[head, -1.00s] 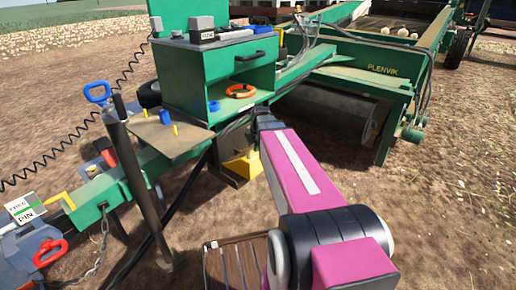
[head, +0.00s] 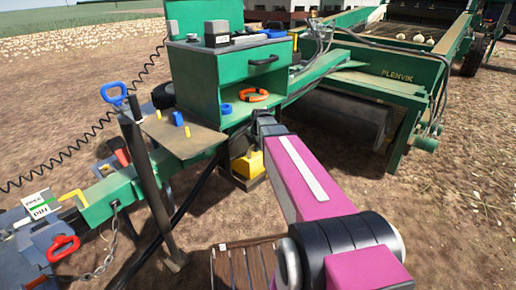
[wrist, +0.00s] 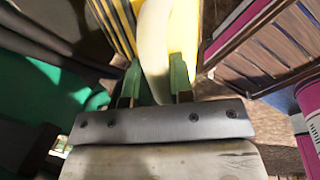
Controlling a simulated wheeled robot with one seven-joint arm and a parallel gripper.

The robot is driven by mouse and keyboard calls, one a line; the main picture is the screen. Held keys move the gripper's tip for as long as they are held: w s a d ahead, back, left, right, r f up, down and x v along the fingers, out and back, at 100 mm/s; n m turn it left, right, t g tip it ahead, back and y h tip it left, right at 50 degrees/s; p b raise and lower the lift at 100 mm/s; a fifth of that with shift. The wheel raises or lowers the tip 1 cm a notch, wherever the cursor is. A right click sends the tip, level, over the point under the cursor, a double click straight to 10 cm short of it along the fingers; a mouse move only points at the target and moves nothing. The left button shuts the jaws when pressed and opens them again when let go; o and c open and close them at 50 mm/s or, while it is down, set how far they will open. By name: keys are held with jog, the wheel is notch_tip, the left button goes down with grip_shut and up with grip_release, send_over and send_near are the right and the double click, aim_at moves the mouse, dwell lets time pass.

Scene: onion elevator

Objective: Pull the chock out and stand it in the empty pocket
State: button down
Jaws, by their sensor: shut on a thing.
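The yellow chock (head: 249,165) is low beside the green machine in the head view, below the open shelf. It sits at or just above a dark block, and the arm partly covers it. In the wrist view its yellow body (wrist: 186,30) fills the top middle, with dark stripes to its left. My gripper (wrist: 157,78) has its two green fingertips closed around a pale curved bar, seemingly the chock's handle. In the head view the fingers are hidden behind my wrist. I cannot make out an empty pocket for certain.
A dark jack post (head: 150,185) rises at left. The green cabinet (head: 225,75) and a side shelf (head: 185,137) overhang the chock. Bare soil lies right.

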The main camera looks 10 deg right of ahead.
jog(key=shift+w+a+f, duration=0.2)
jog(key=shift+w, duration=0.05)
jog(key=shift+s+f, duration=0.1)
jog(key=shift+f, duration=2)
jog(key=c, duration=0.9)
grip_release()
jog(key=v, duration=1.1)
jog(key=s+f+m, duration=0.4)
jog(key=s+m, duration=0.2)
jog(key=m, duration=0.2)
jog(key=s+f+m+g+h, duration=0.1)
jog(key=s+f+m, duration=0.4)
jog(key=s+m, duration=0.2)
jog(key=s+a+f+m+g, duration=0.1)
jog(key=s+f+m, duration=0.3)
jog(key=m, duration=0.6)
jog(key=shift+s+a+f, duration=0.1)
jog(key=shift+s+f, duration=0.1)
jog(key=shift+s, duration=0.4)
jog(key=shift+s+f, duration=0.2)
jog(key=shift+s, duration=0.4)
